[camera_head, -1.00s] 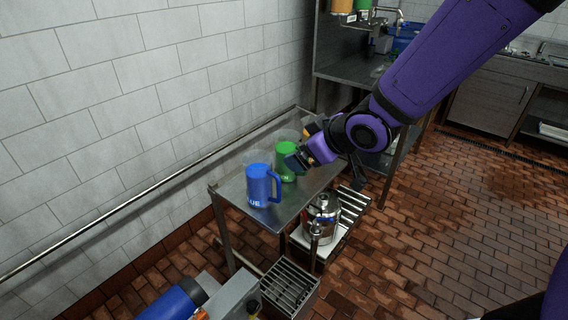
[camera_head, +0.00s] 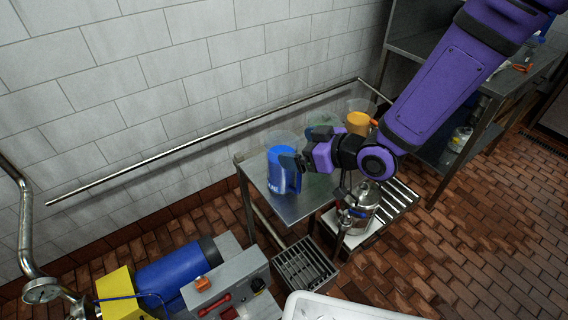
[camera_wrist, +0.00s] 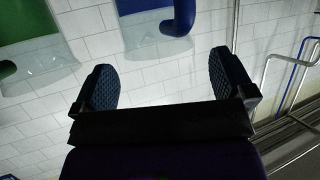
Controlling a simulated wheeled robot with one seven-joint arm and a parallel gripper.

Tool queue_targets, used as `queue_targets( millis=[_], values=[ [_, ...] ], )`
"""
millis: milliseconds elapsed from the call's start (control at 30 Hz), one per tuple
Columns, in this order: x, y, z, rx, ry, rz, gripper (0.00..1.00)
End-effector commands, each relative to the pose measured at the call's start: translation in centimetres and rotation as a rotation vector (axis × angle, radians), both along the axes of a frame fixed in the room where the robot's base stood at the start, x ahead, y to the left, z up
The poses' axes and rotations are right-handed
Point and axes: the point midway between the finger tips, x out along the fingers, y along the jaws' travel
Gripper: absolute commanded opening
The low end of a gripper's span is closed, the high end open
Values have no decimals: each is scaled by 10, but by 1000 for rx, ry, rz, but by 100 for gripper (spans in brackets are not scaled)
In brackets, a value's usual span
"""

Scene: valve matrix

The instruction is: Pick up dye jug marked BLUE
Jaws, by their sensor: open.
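The blue jug (camera_head: 279,172) stands upright on the left end of a small steel table, with white lettering low on its side and a clear upper rim. Its handle is on the right side. My gripper (camera_head: 296,163) is close to the jug's right side, by the handle. In the wrist view my gripper (camera_wrist: 164,82) has its two dark pads wide apart with nothing between them. The blue jug (camera_wrist: 138,12) and its handle (camera_wrist: 181,17) show beyond the pads at the top edge, partly cut off. Whether the gripper touches the jug is unclear.
A green jug (camera_head: 323,131) stands behind my gripper, partly hidden; it also shows in the wrist view (camera_wrist: 25,48). An orange jug (camera_head: 358,121) stands farther right. The steel table (camera_head: 300,208) is beside a tiled wall with a rail. A metal pot (camera_head: 365,195) stands lower in front.

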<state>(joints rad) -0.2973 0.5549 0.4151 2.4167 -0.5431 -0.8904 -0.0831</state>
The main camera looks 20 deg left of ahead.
Motion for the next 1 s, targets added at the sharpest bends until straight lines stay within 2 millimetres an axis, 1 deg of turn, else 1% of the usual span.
queue_targets(
  millis=[167, 500, 600, 833, 867, 900, 967, 1000],
  values=[
    [4, 9, -4, -1, 0, 0, 100],
    [22, 45, -18, -1, 1, 1, 100],
    [23, 49, -20, -1, 0, 0, 100],
    [24, 50, -20, -2, 0, -1, 100],
    [24, 50, -20, -2, 0, -1, 93],
    [24, 50, -20, -2, 0, -1, 84],
    [24, 50, -20, -2, 0, -1, 70],
    [24, 50, -20, -2, 0, -1, 61]
  ],
)
